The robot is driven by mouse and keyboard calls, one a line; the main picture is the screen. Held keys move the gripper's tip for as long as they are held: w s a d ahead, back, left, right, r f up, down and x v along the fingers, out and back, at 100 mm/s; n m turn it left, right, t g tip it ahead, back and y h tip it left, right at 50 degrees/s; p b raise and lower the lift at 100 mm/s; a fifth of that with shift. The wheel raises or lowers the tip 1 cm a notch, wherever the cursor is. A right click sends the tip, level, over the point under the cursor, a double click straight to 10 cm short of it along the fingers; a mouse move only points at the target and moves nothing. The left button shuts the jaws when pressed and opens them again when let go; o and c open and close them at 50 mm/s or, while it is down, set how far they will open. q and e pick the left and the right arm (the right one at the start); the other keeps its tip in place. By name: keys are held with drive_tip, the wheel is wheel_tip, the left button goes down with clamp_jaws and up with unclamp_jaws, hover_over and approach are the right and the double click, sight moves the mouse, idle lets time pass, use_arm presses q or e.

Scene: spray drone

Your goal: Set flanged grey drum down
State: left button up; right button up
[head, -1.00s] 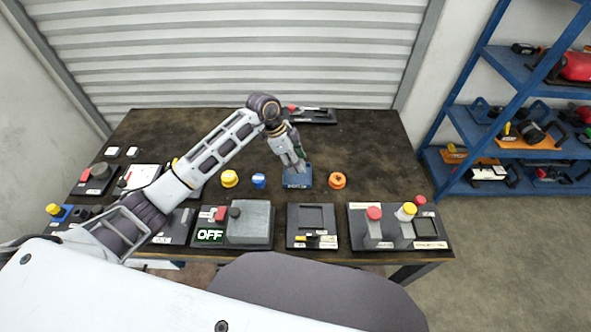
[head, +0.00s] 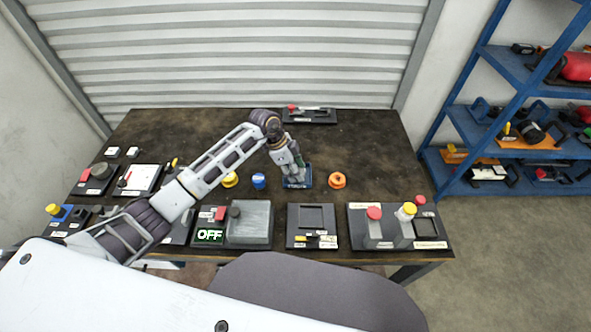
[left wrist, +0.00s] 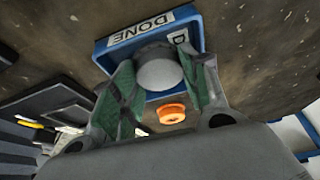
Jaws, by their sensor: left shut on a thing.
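My left gripper (head: 296,180) is over the blue tray (head: 307,183), which stands near the middle of the table. In the left wrist view the fingers (left wrist: 163,88) are shut on the sides of the grey drum (left wrist: 160,74), whose round pale end faces the camera. The drum is over the blue tray (left wrist: 102,56), which has a white DONE label (left wrist: 140,32). I cannot tell whether the drum touches the tray floor. In the head view the fingers hide most of the drum. My right gripper is in neither view.
An orange spool-like part (head: 337,180) stands right of the tray; a blue cap (head: 259,181) and a yellow part (head: 230,180) stand left. A black-framed fixture (head: 311,213) and a grey box with an OFF display (head: 210,235) lie in front. The table behind is mostly clear.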

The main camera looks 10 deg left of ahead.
use_arm(q)
drive_tip(key=o, duration=0.8)
drive_tip(key=v, duration=1.2)
drive_tip(key=shift+r, duration=0.1)
